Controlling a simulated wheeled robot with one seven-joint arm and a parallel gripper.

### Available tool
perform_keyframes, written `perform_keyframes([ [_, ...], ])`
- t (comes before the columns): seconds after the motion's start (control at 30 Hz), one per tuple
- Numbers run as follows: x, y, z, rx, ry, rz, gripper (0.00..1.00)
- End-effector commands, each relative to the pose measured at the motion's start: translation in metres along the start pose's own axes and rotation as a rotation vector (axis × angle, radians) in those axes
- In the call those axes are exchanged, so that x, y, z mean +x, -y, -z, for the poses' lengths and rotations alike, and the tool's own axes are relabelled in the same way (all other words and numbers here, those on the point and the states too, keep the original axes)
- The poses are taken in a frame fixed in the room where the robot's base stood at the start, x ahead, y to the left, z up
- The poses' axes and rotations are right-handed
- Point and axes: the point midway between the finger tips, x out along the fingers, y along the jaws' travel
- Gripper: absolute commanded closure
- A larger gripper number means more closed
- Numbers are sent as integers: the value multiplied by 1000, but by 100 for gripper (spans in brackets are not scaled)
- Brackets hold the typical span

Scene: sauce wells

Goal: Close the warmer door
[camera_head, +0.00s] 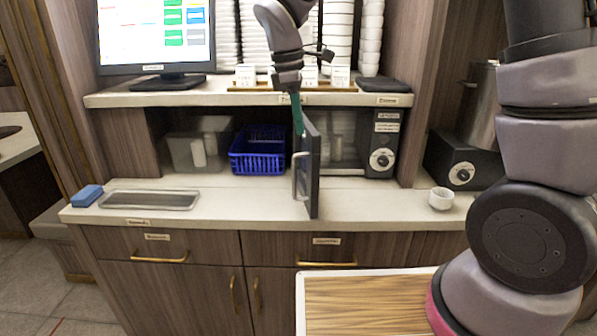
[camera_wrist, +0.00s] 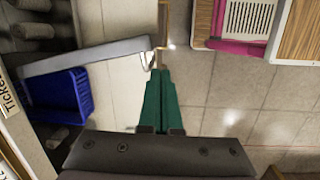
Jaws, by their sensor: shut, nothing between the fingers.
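The warmer (camera_head: 386,142) is a dark box with a dial, under the shelf at the right of the niche. Its door (camera_head: 313,170) stands open, swung out toward me over the counter, with a light bar handle (camera_head: 299,176) on its left face. In the wrist view the door (camera_wrist: 85,56) runs across the upper left. My gripper (camera_head: 297,112) has green fingers, is shut and empty, and is at the top of the door. In the wrist view the fingertips (camera_wrist: 162,72) are close to the door's outer end; I cannot tell if they touch.
A blue basket (camera_head: 258,152) stands in the niche left of the door. A shallow tray (camera_head: 150,200) and blue sponge (camera_head: 87,196) lie on the counter's left. A small white bowl (camera_head: 441,198) stands at right. The shelf (camera_head: 225,97) overhangs the niche.

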Motion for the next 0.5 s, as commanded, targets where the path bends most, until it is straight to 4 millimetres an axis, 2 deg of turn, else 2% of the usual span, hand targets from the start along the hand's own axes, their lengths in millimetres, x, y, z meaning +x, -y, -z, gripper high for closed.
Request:
perform_keyframes([
  [0.03,12,4,18,-82,26,8,100],
  [0.1,22,8,34,-174,53,15,100],
  [0.2,32,12,48,-255,75,19,100],
  [0.37,42,13,53,-291,86,21,100],
  [0.5,62,13,51,-288,87,23,100],
])
